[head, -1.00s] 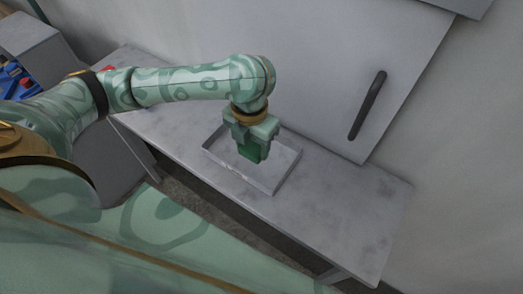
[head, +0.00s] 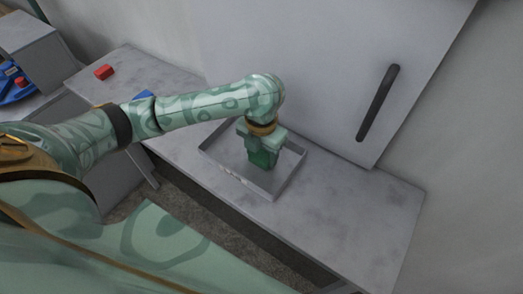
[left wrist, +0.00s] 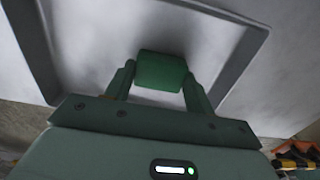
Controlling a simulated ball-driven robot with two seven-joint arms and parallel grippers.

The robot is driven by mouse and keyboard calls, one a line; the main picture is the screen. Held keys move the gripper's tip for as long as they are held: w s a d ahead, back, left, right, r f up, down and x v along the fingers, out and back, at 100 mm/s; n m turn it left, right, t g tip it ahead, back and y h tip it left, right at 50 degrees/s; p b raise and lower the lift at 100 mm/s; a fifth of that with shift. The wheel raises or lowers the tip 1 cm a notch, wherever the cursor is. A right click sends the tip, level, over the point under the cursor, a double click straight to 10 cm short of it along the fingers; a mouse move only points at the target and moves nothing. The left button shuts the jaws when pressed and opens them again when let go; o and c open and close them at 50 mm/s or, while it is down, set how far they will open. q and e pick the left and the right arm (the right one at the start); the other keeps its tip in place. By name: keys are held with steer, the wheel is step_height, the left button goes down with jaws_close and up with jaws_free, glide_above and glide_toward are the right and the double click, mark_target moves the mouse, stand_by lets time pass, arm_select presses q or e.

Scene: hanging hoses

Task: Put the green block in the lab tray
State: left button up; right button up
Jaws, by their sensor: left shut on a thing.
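The green block (head: 263,158) is between the fingers of my left gripper (head: 264,150), which is shut on it. The block also shows in the left wrist view (left wrist: 161,71), with a finger of my left gripper (left wrist: 160,84) on each side. The lab tray (head: 286,182) is a shallow grey tray on the bench, and its rim also shows in the left wrist view (left wrist: 243,58). The block is over the inside of the tray. I cannot tell whether it touches the tray floor. My right gripper is not in view.
The grey bench (head: 360,215) has free room to the right of the tray. A red block (head: 104,72) lies at its far left end, and a blue thing (head: 143,95) shows partly behind my left arm. A panel with a dark handle (head: 378,103) stands behind.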

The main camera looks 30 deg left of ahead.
mark_target(261, 155)
arm_select(q)
steer(key=o, duration=1.1)
step_height(261, 155, up, 12)
steer(key=p, duration=0.5)
steer(key=shift+r, duration=0.1)
